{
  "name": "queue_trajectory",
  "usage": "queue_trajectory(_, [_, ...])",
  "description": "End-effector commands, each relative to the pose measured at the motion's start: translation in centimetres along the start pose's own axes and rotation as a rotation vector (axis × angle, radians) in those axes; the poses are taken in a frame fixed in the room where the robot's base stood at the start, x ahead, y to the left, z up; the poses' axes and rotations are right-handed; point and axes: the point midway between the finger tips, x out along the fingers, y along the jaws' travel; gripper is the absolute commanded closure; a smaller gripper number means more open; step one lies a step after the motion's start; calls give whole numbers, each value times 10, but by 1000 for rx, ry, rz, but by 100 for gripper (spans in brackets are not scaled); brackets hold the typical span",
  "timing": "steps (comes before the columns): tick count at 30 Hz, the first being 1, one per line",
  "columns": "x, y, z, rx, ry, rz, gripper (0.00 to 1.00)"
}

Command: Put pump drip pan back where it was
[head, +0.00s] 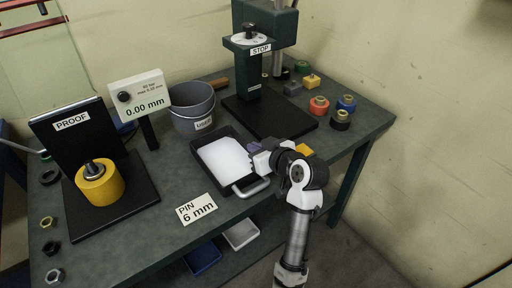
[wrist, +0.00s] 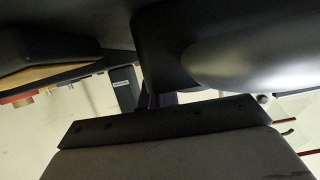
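A black shallow pan (head: 208,179) with a white inside lies on the bench top, near the front edge, in the head view. I take it to be the pump drip pan. A light grey handle (head: 252,191) sticks out from its front right. My gripper (head: 258,158) is at the pan's right side, low over the bench. Its fingers are small and partly hidden by my wrist, so I cannot tell whether they touch or hold the rim. The wrist view shows only large dark close surfaces, with no clear fingertips.
A grey bucket (head: 192,107) stands behind the pan. A press with a black base (head: 272,127) and a STOP sign is at the back. A PIN 6 mm card (head: 196,208) lies front left. The PROOF stand (head: 108,207) holds a yellow cylinder (head: 99,184). Coloured rolls (head: 319,106) sit right.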

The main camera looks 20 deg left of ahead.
Motion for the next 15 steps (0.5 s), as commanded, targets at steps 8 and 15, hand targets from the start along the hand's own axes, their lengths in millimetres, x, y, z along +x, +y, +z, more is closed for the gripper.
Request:
queue_trajectory(8, [1,0,2,-1,3,0,100])
queue_trajectory(15, [1,0,2,-1,1,0,76])
